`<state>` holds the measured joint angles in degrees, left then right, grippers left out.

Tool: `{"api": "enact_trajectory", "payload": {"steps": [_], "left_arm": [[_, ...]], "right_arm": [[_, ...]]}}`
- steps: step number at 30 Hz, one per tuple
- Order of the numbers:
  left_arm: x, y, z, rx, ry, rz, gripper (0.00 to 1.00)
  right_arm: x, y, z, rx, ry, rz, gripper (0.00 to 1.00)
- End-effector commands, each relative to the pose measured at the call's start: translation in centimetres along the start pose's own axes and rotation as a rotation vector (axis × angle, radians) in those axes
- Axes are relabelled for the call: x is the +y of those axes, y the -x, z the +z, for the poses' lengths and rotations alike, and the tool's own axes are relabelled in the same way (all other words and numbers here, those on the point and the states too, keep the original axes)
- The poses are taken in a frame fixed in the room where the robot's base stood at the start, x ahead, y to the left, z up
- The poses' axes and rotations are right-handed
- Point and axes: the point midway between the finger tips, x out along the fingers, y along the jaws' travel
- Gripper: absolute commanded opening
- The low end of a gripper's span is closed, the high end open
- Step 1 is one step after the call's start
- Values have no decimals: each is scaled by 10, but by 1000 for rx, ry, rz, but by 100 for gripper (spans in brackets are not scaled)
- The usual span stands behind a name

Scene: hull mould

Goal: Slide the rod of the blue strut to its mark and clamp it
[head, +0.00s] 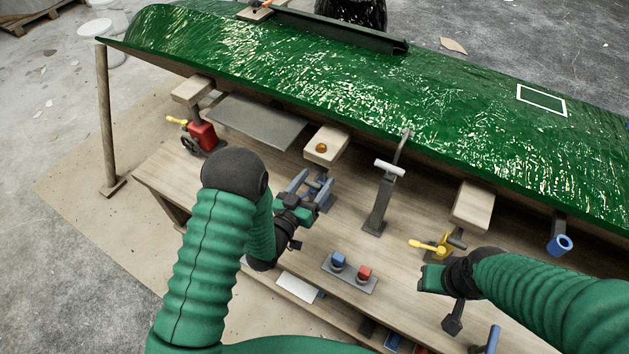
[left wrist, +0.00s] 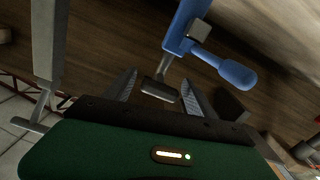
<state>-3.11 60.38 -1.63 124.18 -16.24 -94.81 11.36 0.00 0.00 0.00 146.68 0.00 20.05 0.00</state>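The blue strut (left wrist: 185,25) shows in the left wrist view with its blue lever (left wrist: 235,72), a grey block on its side and a short grey rod end. In the head view the strut (head: 324,186) stands under a wooden pad (head: 318,158), largely hidden behind my left gripper (head: 308,187). The left fingers (left wrist: 158,92) are spread. A small grey block at the rod's end shows between them, closer to the right finger in the picture; contact cannot be told. The rod's mark cannot be made out. My right gripper (head: 432,279) is beside the yellow lever, its fingers not clear.
The green hull (head: 330,85) overhangs the bench (head: 150,177). A red strut (head: 203,135) stands left, a grey post (head: 379,205) right of centre, and a yellow-levered strut (head: 440,246) further right. A plate (head: 349,280) with blue and red knobs lies in front.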

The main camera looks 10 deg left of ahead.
Motion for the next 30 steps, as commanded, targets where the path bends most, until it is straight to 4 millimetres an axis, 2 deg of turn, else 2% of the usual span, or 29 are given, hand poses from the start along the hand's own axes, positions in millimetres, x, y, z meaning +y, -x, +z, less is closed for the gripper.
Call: {"api": "enact_trajectory", "payload": {"steps": [2, 14, 23, 30], "left_arm": [[0, 0, 0, 0, 0, 0, 52], [0, 0, 0, 0, -1, 0, 0], [0, 0, -4, 0, -1, -1, 0], [7, 1, -38, 2, -1, -1, 0]], "right_arm": [[0, 0, 0, 0, 0, 0, 38], [0, 0, 0, 0, 0, 0, 38], [0, 3, -1, 0, 0, 0, 38], [0, 23, -6, 0, 0, 0, 38]]}}
